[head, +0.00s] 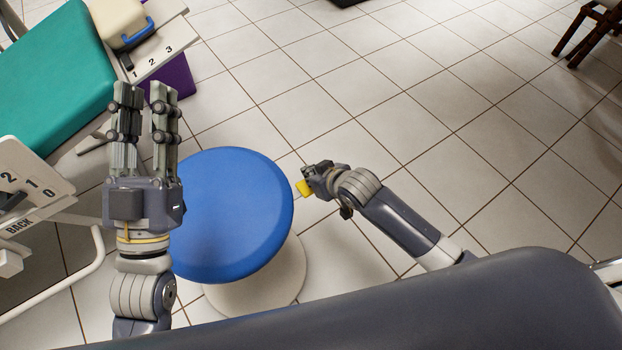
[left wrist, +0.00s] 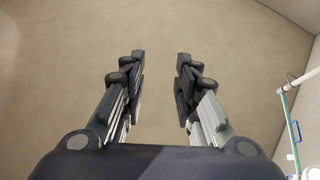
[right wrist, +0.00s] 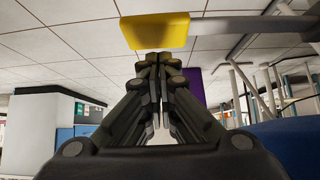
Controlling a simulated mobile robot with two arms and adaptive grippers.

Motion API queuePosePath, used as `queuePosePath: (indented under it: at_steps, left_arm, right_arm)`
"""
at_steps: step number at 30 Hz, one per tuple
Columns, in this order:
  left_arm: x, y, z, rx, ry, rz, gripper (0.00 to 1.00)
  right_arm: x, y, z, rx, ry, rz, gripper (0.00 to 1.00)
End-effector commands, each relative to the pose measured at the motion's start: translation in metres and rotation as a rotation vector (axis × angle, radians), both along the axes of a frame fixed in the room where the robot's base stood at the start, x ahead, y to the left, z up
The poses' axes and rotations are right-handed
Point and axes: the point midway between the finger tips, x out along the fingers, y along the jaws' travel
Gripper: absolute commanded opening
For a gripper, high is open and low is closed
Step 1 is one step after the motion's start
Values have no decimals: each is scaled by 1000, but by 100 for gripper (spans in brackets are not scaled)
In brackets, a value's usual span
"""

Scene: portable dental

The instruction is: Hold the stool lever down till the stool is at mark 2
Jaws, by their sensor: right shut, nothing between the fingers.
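The blue round stool (head: 235,215) stands on a pale base in the head view. Its lever has a yellow end (head: 304,188) at the right side of the seat. In the right wrist view the yellow lever end (right wrist: 155,31) appears just above the fingertips in the picture, on a grey rod. My right gripper (head: 312,180) is shut and empty at the lever end; I cannot tell if it touches. My left gripper (head: 145,90) is open and empty, left of the stool. No mark scale on the stool itself is visible.
A teal padded chair (head: 50,80) and a white panel numbered 1, 2, 3 (head: 155,60) are at upper left. Another numbered panel (head: 25,185) is at the left edge. A purple box (head: 180,75) stands behind the left gripper.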

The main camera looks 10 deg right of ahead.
Motion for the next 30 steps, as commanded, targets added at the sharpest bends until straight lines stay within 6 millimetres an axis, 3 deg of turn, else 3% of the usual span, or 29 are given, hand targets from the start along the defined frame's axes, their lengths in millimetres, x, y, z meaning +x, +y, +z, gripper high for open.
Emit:
queuePosePath:
  at_steps: [6,13,24,30]
  left_arm:
    - [-17,2,20,-39,-133,-8,28]
    - [-25,3,28,-55,-188,-11,28]
    - [-25,3,28,-54,-186,-11,28]
    - [-11,1,15,-26,-87,-4,28]
  right_arm:
    - [0,0,-12,0,0,0,0]
    - [0,0,-14,0,0,0,0]
    - [0,-1,-16,4,3,1,0]
    - [1,-5,-32,72,35,-1,0]
